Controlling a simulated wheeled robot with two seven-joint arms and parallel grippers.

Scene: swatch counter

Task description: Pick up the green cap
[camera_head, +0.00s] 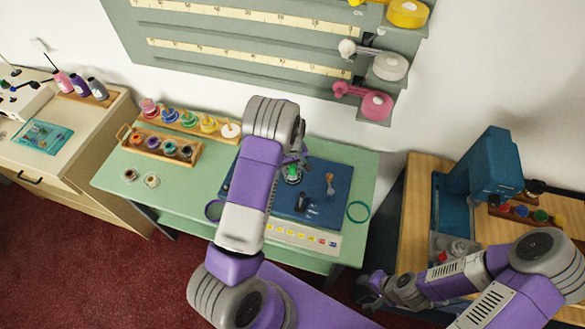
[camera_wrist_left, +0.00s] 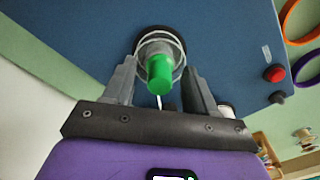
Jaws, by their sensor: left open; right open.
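The green cap (camera_head: 292,179) shows beside my left gripper (camera_head: 297,161) over the blue board (camera_head: 337,172) in the head view. In the left wrist view the green cap (camera_wrist_left: 160,72) sits on a grey, ringed round piece (camera_wrist_left: 160,45) against the blue board (camera_wrist_left: 80,45). My left gripper (camera_wrist_left: 160,80) is open, with one finger on each side of the cap; I cannot tell whether either touches it. My right gripper (camera_head: 372,288) is open and empty, low at the right near the wooden table.
A small upright tool (camera_head: 330,184) and a black block (camera_head: 304,204) are on the blue board. A teal ring (camera_head: 358,212) lies right of it and a purple ring (camera_head: 214,210) left.

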